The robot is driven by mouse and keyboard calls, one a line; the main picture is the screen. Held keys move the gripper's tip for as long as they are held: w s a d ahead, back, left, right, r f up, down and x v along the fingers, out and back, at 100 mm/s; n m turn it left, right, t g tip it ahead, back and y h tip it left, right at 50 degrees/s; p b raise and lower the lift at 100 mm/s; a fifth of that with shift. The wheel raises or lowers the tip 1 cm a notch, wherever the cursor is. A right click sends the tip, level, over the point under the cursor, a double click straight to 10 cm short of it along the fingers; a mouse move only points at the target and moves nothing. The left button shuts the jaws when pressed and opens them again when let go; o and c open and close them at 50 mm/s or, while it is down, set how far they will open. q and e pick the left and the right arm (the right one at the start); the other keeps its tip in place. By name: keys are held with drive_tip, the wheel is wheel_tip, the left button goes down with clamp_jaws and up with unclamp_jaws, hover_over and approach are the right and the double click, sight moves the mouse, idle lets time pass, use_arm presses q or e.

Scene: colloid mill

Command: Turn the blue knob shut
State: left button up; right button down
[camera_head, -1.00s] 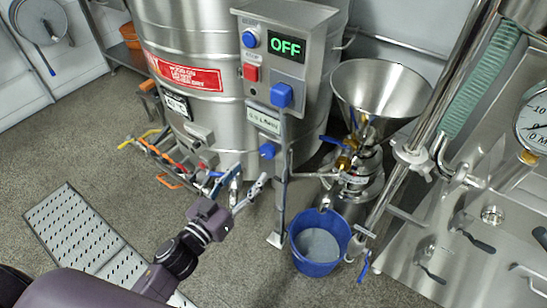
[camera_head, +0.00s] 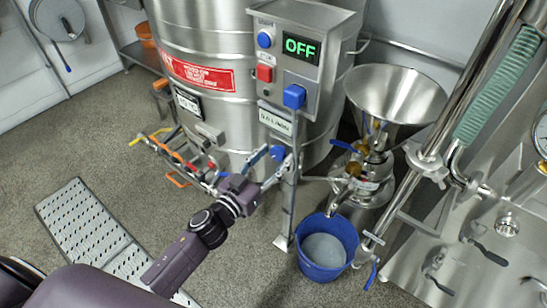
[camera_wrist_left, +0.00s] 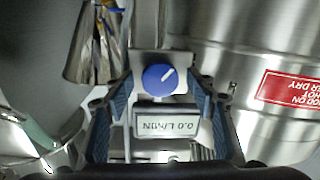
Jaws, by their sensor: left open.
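The blue knob (camera_head: 277,152) sits on a small bracket below the flow display, on the post in front of the steel tank. In the left wrist view the round blue knob (camera_wrist_left: 159,77) shows face-on with a white pointer line slanting up to the right. My left gripper (camera_head: 270,167) is open just in front of it. In the wrist view its two blue-padded fingers (camera_wrist_left: 160,92) stand left and right of the knob, with visible gaps; I see no contact. My right gripper is in neither view.
Above is a control box (camera_head: 300,75) reading OFF, with a blue button, a red button and another blue knob. The flow display (camera_wrist_left: 168,125) reads 0.0 L/MIN. A steel funnel (camera_head: 395,100) stands right, above a blue bucket (camera_head: 345,235). Valves with coloured handles lie left.

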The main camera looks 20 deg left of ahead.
use_arm(q)
drive_tip(key=shift+c, duration=0.7)
drive_tip(key=c, duration=1)
